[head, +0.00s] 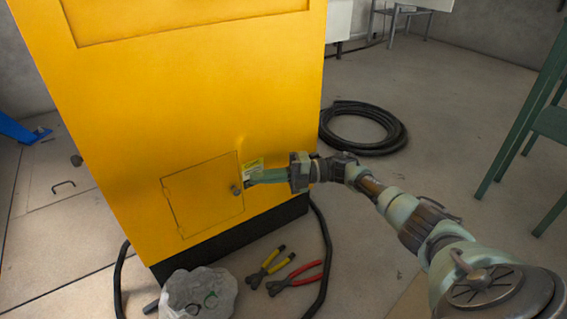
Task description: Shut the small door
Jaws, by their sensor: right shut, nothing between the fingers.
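The small door (202,196) is a yellow panel low on the front of the tall yellow cabinet (190,90). It looks flush with the cabinet face, with a thin dark outline around it; I cannot tell whether it is fully shut. A small dark knob (236,190) sits near its right edge. My right gripper (248,182) is shut and empty, its greenish fingers pointing left at the door's right edge beside the knob. I cannot tell whether the fingertips touch the door or knob. My left gripper is not in view.
A clear bag (199,293), yellow-handled pliers (266,268) and red-handled pliers (294,277) lie on the floor before the cabinet. A coiled black hose (363,128) lies behind at the right. A green frame (530,120) stands at the right edge.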

